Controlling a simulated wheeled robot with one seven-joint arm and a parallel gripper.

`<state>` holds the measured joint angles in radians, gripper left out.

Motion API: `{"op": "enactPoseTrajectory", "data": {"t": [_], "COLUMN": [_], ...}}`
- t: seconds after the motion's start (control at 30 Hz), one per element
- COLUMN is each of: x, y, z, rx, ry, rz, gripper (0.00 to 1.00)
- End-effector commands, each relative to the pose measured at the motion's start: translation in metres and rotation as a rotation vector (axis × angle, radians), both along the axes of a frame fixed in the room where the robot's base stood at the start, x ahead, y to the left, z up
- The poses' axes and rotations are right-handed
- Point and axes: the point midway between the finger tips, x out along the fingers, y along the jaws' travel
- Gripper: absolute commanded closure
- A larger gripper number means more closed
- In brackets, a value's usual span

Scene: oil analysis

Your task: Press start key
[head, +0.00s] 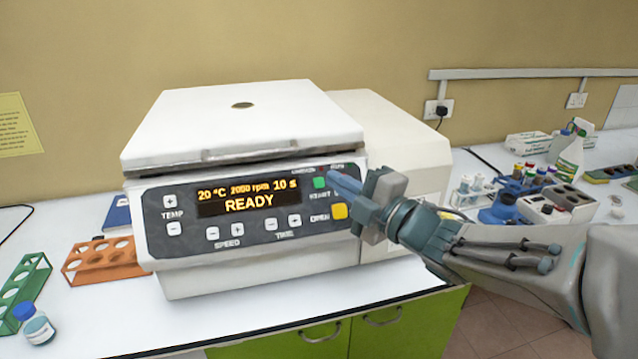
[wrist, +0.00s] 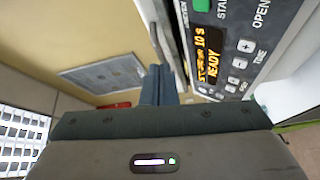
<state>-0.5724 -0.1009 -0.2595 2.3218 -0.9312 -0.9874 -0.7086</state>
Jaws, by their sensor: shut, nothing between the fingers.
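The centrifuge (head: 250,245) stands on the bench with its white lid (head: 235,120) closed. Its display (head: 250,197) reads 20 °C, 2000 rpm, 10 s and READY. The green start key (head: 320,183) is at the upper right of the panel, above the yellow open key (head: 340,211). My gripper (head: 340,180) is shut and empty, its blue fingertips just right of the start key. Whether they touch the panel, I cannot tell. In the wrist view the shut fingers (wrist: 158,85) are left of the panel, and the green key (wrist: 201,5) is at the top edge.
An orange rack (head: 105,260), a green rack (head: 22,285) and a blue-capped bottle (head: 38,325) stand left of the centrifuge. Several tubes, a spray bottle (head: 570,155) and instruments crowd the bench at right, behind my arm.

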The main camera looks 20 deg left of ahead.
Motion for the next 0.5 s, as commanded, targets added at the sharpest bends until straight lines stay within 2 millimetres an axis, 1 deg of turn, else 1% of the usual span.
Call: {"op": "enactPoseTrajectory", "data": {"t": [0.03,0.1,0.4,0.5], "x": [0.005,0.011,0.041,0.049], "y": [0.003,0.007,0.025,0.029], "z": [-0.006,-0.012,-0.036,-0.041], "rx": [-0.002,-0.003,-0.002,-0.002], "ry": [0.003,0.004,0.000,-0.001], "rz": [0.000,0.000,-0.001,-0.002], "gripper": [1.00,1.00,1.00,1.00]}}
